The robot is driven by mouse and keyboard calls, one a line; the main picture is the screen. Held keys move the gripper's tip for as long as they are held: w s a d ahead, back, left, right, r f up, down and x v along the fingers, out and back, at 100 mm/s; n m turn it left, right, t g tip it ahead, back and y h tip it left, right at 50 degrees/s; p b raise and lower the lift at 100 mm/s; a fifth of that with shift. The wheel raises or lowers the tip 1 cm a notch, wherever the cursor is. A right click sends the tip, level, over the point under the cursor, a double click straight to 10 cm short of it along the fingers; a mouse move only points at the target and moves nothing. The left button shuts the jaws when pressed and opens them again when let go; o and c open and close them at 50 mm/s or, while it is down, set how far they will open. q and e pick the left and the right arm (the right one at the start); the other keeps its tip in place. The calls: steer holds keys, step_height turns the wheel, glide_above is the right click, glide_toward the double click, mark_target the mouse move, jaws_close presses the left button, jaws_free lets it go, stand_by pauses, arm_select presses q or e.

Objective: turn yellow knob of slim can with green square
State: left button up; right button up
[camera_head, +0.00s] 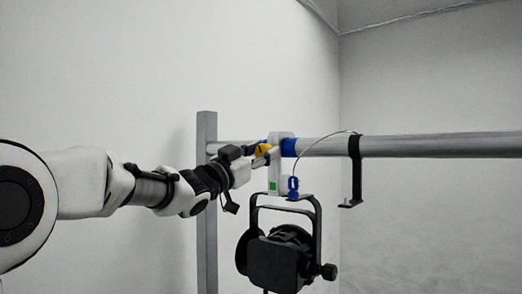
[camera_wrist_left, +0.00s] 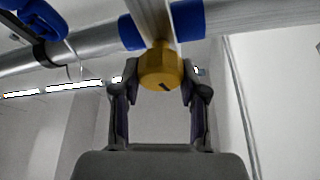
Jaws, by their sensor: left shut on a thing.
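The slim can (camera_head: 278,262) is a black lamp hanging in a black yoke below the horizontal pipe. A pale clamp (camera_head: 283,137) holds it on the pipe, with a green square (camera_head: 273,185) low on the clamp. The yellow knob (camera_head: 264,149) is on the clamp's left side, partly hidden by my fingers. In the wrist view the yellow knob (camera_wrist_left: 160,68), with a dark mark on its face, sits between the fingertips of my left gripper (camera_wrist_left: 159,82). My left gripper (camera_head: 258,152) is shut on it in the head view too. My right gripper is out of view.
The grey pipe (camera_head: 430,145) runs right from a grey upright post (camera_head: 207,240). Blue bands are on the pipe beside the clamp. A thin cable loops from a blue fitting (camera_head: 293,185) over to a black hook (camera_head: 354,170). Pale walls stand behind.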

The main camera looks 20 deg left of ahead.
arm_select(q)
steer(key=shift+f+m, duration=0.15)
steer(key=shift+m, duration=0.15)
steer(key=o, duration=0.9)
steer(key=shift+w, duration=0.1)
steer(key=shift+o, duration=1.2)
steer(key=shift+w+f, duration=0.1)
steer(key=shift+w+d, duration=0.1)
steer(key=shift+w, duration=0.2)
steer(key=shift+s+a+f, duration=0.1)
steer(key=shift+s+a, duration=0.1)
steer(key=shift+s, duration=0.2)
steer(key=v, duration=0.6)
steer(key=shift+s+a+f, duration=0.2)
steer(key=shift+s, duration=0.1)
steer(key=shift+w+d, duration=0.1)
